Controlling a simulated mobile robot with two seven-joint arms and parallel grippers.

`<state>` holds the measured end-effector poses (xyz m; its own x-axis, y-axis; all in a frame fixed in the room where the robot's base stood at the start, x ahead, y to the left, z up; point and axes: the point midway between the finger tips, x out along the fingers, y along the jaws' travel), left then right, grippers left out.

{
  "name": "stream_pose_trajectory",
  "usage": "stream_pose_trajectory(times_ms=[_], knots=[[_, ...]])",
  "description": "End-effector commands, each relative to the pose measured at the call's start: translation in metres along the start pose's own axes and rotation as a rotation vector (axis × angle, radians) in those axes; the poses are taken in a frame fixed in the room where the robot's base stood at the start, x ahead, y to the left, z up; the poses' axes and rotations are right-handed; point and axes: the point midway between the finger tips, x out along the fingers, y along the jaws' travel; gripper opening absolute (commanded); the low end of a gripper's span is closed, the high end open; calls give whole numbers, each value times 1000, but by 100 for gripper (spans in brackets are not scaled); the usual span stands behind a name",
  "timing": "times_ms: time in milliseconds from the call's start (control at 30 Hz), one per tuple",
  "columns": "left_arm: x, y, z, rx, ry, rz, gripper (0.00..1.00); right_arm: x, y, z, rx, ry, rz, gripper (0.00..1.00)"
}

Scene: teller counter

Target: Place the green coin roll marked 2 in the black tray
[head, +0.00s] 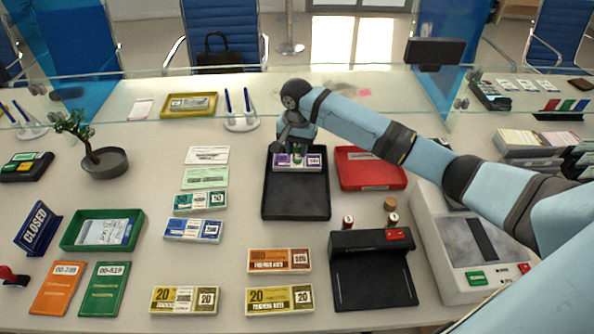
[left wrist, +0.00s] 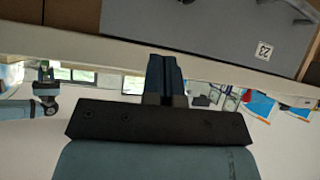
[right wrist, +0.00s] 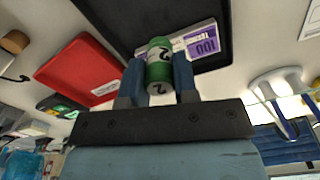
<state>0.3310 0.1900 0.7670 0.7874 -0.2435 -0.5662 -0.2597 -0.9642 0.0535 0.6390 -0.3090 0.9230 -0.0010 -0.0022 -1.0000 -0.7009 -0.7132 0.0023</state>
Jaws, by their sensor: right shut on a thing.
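The green coin roll marked 2 (right wrist: 158,62) is between the two fingers of my right gripper (right wrist: 158,85), which is shut on it. In the head view my right gripper (head: 293,140) is over the far end of the black tray (head: 296,198) and hides the roll. The tray also shows behind the roll in the right wrist view (right wrist: 115,20). A purple note bundle marked 100 (head: 313,161) lies at the tray's far end. My left gripper (left wrist: 166,80) shows only in the left wrist view, with its fingers together and nothing between them.
A red tray (head: 370,172) stands right of the black tray. Note bundles (head: 200,201) lie to its left. A black stand (head: 372,275) and two small rolls (head: 347,222) are in front. A glass screen (head: 150,100) runs behind. The black tray's near part is empty.

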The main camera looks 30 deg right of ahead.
Motion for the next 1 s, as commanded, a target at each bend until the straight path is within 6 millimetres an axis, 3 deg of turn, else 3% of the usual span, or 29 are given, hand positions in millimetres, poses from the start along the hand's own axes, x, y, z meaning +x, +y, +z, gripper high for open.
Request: stream_pose_trajectory(times_ms=[100, 367, 600, 1000], knots=[[2, -1, 1, -1, -1, 0, 0, 25, 0, 0, 0, -1, 1, 0], [2, -1, 0, -3, 1, 0, 0, 46, 0, 0, -1, -1, -1, 0], [4, 0, 3, -7, -1, 0, 0, 79, 0, 0, -1, 0, 0, 0], [3, 1, 0, -10, 1, 1, 0, 85, -1, 0, -1, 0, -1, 0]])
